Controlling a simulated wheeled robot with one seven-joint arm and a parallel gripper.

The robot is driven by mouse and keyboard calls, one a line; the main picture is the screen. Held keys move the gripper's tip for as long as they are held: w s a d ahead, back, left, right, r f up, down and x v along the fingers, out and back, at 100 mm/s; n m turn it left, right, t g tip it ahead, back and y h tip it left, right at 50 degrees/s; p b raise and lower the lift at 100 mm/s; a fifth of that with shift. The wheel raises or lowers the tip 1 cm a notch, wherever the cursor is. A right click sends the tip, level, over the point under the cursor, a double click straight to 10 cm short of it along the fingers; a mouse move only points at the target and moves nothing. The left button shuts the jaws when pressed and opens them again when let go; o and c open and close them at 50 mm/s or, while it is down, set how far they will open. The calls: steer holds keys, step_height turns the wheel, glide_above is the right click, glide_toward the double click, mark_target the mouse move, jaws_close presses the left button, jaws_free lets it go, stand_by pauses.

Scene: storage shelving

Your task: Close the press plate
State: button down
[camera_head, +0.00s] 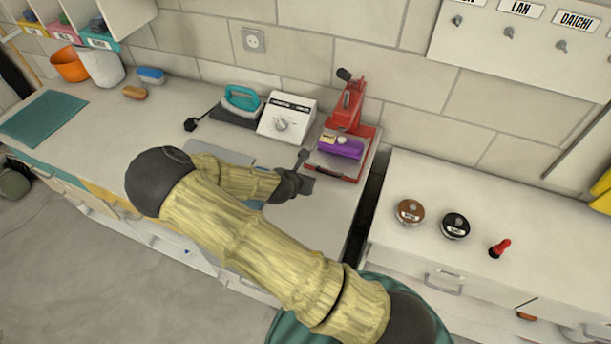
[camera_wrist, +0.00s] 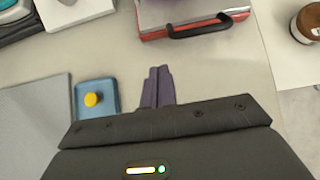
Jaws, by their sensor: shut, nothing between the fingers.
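A red press (camera_head: 350,108) stands at the right end of the counter, its upper part raised with a dark knob on top. Its red-edged base plate (camera_head: 362,166) extends forward and carries a purple item (camera_head: 340,146) with a yellow label. In the wrist view, the plate's red front edge (camera_wrist: 155,36) has a black handle (camera_wrist: 200,26). My gripper (camera_head: 309,183) is in front of and left of the plate. It also shows in the wrist view (camera_wrist: 157,72), with its fingers together, empty and apart from the handle.
A white box with a dial (camera_head: 287,118) and a teal iron (camera_head: 240,100) stand left of the press. A blue block with a yellow knob (camera_wrist: 93,99) lies left of my fingers. Two round tins (camera_head: 410,211) and a red-handled stamp (camera_head: 500,248) sit on the right cabinet.

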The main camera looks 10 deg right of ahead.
steer(key=shift+d+b+v, duration=0.2)
steer(key=shift+b+v, duration=0.2)
steer(key=shift+v, duration=2.4)
steer(key=s+d+r+m+g+y, duration=0.2)
steer(key=s+r+m, duration=0.5)
steer(key=m, duration=0.7)
steer(key=s+d+r+m+g+y, duration=0.2)
steer(key=s+r+m, duration=0.5)
steer(key=m, duration=0.8)
steer(key=s+d+g, duration=0.1)
steer(key=d, duration=0.1)
steer(key=shift+s+d+r+m+y, duration=0.3)
steer(key=shift+s+r+y, duration=0.05)
steer(key=shift+s+y, duration=0.05)
